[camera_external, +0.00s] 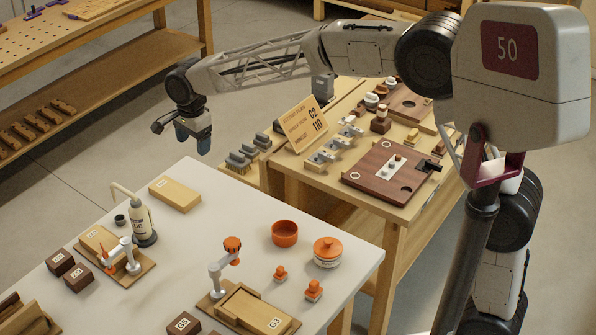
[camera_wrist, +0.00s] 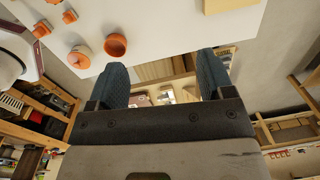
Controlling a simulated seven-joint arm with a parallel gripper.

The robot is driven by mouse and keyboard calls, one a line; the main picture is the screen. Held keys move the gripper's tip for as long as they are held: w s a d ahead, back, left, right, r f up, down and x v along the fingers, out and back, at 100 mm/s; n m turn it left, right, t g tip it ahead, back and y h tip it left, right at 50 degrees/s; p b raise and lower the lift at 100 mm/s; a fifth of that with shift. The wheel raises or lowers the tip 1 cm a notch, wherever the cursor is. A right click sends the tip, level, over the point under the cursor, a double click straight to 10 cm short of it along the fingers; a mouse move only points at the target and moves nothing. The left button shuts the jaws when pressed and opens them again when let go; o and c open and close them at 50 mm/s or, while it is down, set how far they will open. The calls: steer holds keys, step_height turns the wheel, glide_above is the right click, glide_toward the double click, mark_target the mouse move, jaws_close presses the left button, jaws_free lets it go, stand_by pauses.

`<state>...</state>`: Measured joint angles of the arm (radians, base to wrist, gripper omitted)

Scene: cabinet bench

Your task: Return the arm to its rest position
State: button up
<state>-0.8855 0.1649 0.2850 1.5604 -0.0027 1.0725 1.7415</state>
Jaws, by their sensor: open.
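My arm stretches from the right side of the external view across to the upper left. My gripper (camera_external: 194,143) hangs at its end, beyond the far edge of the white table (camera_external: 190,250) and above floor level, pointing down. In the wrist view its two blue padded fingers (camera_wrist: 160,78) stand wide apart with nothing between them. The gripper is open and empty. It touches nothing that I can see.
The white table holds an orange bowl (camera_external: 285,233), a lidded orange-and-white pot (camera_external: 328,252), a bottle (camera_external: 143,222) and a wooden block (camera_external: 175,194). A wooden bench (camera_external: 300,170) with a sign (camera_external: 304,124) and fixtures stands below the arm. Open floor lies left of the gripper.

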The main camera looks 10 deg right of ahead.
steer(key=s+d+r+n+t, duration=0.1)
steer(key=d+r+n, duration=0.15)
steer(key=d, duration=1.75)
steer(key=s+d+r+n, duration=0.15)
steer(key=d+r, duration=0.25)
steer(key=d, duration=1.7)
steer(key=s+d+f+n, duration=0.2)
steer(key=s+d+f, duration=0.1)
steer(key=s+d, duration=0.7)
steer(key=s+d+f+n+t, duration=0.1)
steer(key=s+d+f+n, duration=0.2)
steer(key=s+d, duration=0.8)
steer(key=d, duration=0.3)
steer(key=shift+s+d+f+n+h, duration=0.2)
steer(key=shift+d+f+n+h, duration=0.1)
steer(key=shift+f, duration=0.1)
